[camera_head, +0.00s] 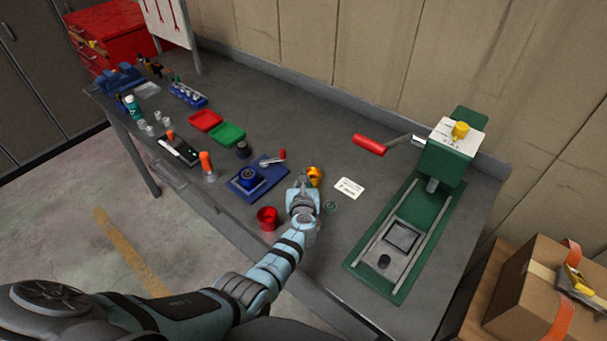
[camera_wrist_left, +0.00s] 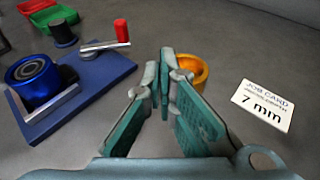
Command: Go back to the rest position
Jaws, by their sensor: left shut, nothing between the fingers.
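My left gripper (camera_head: 303,184) is over the middle of the grey workbench, its arm reaching in from the lower left. In the left wrist view its green-padded fingers (camera_wrist_left: 166,66) meet at the tips, with nothing between them. An orange-yellow ring-like part (camera_head: 315,174) is just beyond the fingertips; in the left wrist view the part (camera_wrist_left: 194,68) is partly hidden by them. I cannot tell whether they touch it. My right gripper is not in view.
A blue fixture (camera_head: 243,191) with a round blue part and a red cup (camera_head: 267,217) are left of my gripper. A white job card (camera_head: 349,187) reading 7 mm lies to the right. A green press (camera_head: 447,160) with a red-handled lever stands further right.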

